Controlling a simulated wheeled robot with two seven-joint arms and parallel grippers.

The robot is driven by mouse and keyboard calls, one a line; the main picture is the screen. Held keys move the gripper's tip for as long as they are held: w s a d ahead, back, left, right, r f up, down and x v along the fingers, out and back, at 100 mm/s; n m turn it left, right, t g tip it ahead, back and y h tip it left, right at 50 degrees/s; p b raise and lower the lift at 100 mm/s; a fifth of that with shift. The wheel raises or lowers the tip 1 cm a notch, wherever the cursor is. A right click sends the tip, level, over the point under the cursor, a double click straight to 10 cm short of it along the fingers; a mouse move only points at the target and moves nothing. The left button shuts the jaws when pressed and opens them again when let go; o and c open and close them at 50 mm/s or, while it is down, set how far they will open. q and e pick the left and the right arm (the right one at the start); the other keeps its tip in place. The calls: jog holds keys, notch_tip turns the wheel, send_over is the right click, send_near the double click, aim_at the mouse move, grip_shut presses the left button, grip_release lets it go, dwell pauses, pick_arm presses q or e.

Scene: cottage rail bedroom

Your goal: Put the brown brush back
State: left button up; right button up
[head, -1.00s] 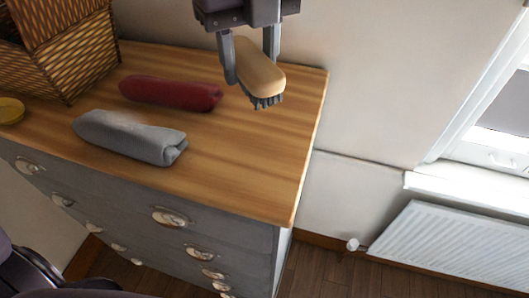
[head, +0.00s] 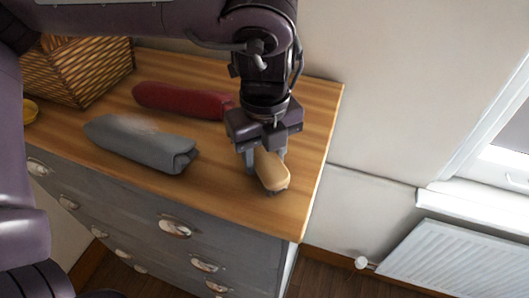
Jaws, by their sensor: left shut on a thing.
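The brush (head: 272,172) has a light brown wooden back and dark bristles underneath. My left gripper (head: 265,158) is shut on it, with a finger on each side of its back. The brush is over the right part of the wooden dresser top (head: 225,193), bristles down. It is low over the top; I cannot tell whether the bristles touch it. My right gripper is not in view.
A rolled red cloth (head: 180,99) and a rolled grey cloth (head: 140,144) lie left of the brush. A wicker basket (head: 85,75) and a yellow object (head: 30,111) are further left. The dresser's right edge is close to the brush.

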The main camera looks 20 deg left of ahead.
aim_at(265, 155)
pick_arm(q)
jog(key=shift+f, duration=0.2)
jog(key=o, duration=0.9)
notch_tip(265, 155, up, 12)
jog(key=shift+r, duration=0.2)
dwell(0.4)
